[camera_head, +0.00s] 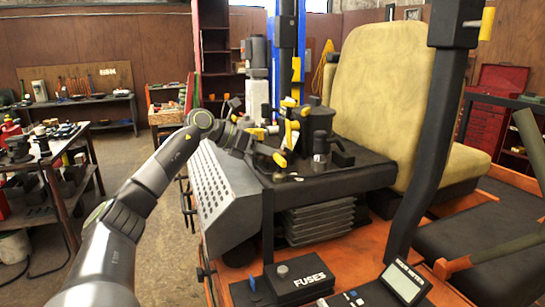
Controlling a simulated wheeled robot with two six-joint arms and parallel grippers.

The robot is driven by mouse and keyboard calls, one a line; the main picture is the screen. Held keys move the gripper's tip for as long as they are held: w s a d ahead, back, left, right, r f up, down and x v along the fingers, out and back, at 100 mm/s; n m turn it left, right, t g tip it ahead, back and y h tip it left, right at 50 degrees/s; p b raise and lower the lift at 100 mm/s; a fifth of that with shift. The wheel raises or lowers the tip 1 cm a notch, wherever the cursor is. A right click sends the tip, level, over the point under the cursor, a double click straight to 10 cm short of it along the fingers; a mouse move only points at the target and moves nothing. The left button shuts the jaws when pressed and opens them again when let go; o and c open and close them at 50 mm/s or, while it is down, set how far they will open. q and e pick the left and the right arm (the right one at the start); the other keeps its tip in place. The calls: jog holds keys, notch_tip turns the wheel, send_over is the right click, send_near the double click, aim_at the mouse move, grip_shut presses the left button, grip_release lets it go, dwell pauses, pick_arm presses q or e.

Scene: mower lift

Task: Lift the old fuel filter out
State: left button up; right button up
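My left arm reaches in from the lower left to the dark engine deck (345,178) in front of the yellow seat. My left gripper (277,158) is at the deck's left side, small and partly merged with the dark parts there. I cannot tell whether its fingers are open or shut, or whether they hold anything. A dark upright cylinder (320,147) stands on the deck just right of the gripper, apart from it as far as I see. I cannot tell whether it is the old fuel filter; no other part is clearly a filter. My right gripper is not in view.
Yellow-tipped levers (291,130) crowd the deck behind the gripper. The yellow seat (385,90) and a black post (432,150) stand to the right. A black fuse box (290,280) is in front. A cluttered workbench (45,155) stands at the left, with open floor between.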

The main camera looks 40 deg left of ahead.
pick_arm(q)
jog(key=c, duration=0.4)
jog(key=shift+o, duration=0.2)
jog(key=shift+r, duration=0.1)
